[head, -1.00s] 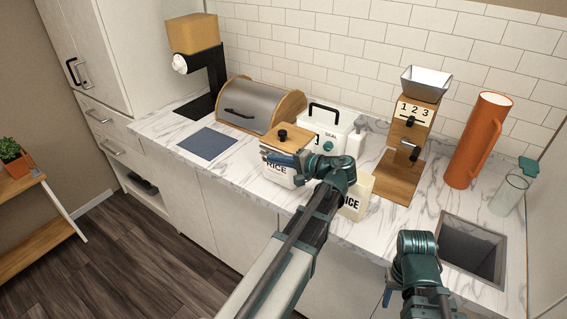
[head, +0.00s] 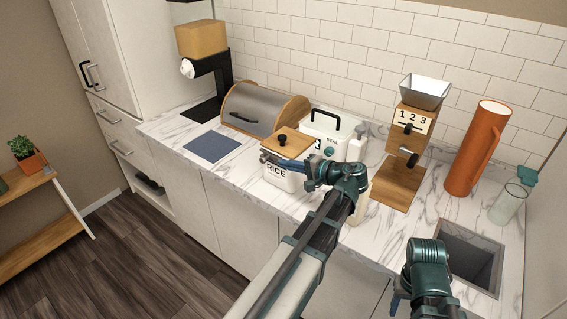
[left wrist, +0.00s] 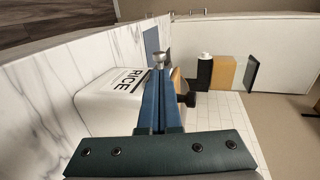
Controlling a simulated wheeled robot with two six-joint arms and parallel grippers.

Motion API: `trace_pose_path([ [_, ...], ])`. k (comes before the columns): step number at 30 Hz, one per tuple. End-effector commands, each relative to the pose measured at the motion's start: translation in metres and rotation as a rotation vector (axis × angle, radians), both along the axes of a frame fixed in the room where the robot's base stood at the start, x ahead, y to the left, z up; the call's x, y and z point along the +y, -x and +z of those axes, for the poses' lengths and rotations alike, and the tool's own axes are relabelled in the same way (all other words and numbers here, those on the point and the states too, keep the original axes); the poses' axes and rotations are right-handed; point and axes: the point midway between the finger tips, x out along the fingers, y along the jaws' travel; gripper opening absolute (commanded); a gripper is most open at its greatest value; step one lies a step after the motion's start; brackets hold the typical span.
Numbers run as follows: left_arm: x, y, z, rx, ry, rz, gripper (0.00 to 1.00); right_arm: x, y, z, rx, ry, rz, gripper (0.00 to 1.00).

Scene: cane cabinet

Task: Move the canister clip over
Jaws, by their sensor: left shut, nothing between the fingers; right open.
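The white RICE canister (head: 276,176) stands on the counter with a wooden lid (head: 294,145) and dark knob on top. In the left wrist view the canister (left wrist: 105,105) is left of the fingers. A small silver piece (left wrist: 161,57) shows at the fingertips there; I cannot tell if it is the clip or whether they touch. My left gripper (head: 274,158) is shut and empty, at the canister's front upper side below the lid; its fingers also show in the wrist view (left wrist: 158,75). My right gripper (head: 396,303) is open at the counter's front, mostly hidden by its arm.
A white box with a black handle (head: 322,124) stands behind the canister. A bread box (head: 252,110) and blue mat (head: 212,146) are to the left. A wooden dispenser (head: 397,187), an orange jug (head: 472,158) and a sink (head: 468,262) are to the right.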

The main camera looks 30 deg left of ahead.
Motion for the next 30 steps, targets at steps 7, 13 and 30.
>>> trace_pose_path([
  [7, -0.031, 0.002, 0.010, 0.000, 0.000, -0.002, 0.00, 0.000, 0.000, 0.010, 0.000, 0.000, 0.000, 0.50],
  [13, -0.061, 0.004, 0.018, 0.000, 0.000, -0.001, 0.00, 0.000, 0.000, 0.018, 0.000, 0.000, 0.000, 0.50],
  [30, -0.085, 0.007, 0.022, 0.000, 0.000, 0.001, 0.00, 0.000, 0.000, 0.023, 0.000, 0.000, 0.000, 0.50],
])
